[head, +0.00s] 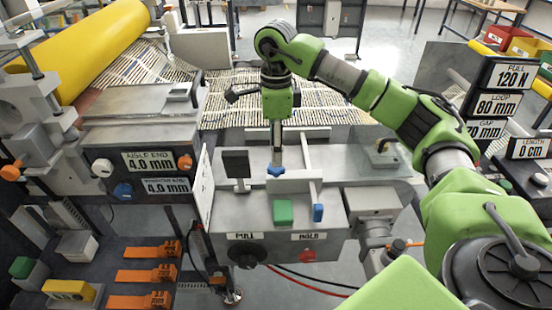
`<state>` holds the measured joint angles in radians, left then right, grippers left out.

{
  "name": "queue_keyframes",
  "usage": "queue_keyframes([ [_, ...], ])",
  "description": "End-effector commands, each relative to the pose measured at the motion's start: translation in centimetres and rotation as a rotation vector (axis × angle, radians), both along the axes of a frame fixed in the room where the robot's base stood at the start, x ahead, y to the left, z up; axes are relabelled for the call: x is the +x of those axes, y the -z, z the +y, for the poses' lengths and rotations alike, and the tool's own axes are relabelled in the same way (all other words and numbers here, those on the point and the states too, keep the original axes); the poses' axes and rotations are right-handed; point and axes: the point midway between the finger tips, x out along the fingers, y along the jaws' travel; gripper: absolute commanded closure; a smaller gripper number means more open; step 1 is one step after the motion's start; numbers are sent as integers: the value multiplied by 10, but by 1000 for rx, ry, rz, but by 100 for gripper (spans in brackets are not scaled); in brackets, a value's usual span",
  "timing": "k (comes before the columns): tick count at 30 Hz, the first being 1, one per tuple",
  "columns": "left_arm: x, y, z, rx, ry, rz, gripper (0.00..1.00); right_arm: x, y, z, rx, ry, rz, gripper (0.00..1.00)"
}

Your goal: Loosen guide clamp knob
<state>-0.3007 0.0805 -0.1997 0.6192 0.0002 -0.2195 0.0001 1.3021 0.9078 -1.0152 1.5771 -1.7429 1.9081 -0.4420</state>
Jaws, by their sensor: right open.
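A blue star-shaped knob (275,171) sits on the grey guide station (345,160) in the middle of the head view; I take it for the guide clamp knob. My right gripper (277,150) points down just above the knob. Its fingers look narrow from here, and it is open with nothing seen between them. I cannot tell whether the fingertips touch the knob. My left gripper is not in view.
Upright plates stand around the knob, including a pale right-hand guide (314,180). Printed mesh (240,85) and a yellow roll (85,45) lie behind.

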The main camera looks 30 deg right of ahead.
Motion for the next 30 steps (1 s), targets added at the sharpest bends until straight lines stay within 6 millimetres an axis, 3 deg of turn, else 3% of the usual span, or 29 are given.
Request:
queue_keyframes([
  [6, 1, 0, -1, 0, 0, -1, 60, 1, -49, 1, 1, -1, -4, 54],
  [10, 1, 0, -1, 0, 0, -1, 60, 1, -62, 0, -1, -1, -3, 54],
  [30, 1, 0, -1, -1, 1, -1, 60, 0, -70, 0, 0, -1, 0, 54],
])
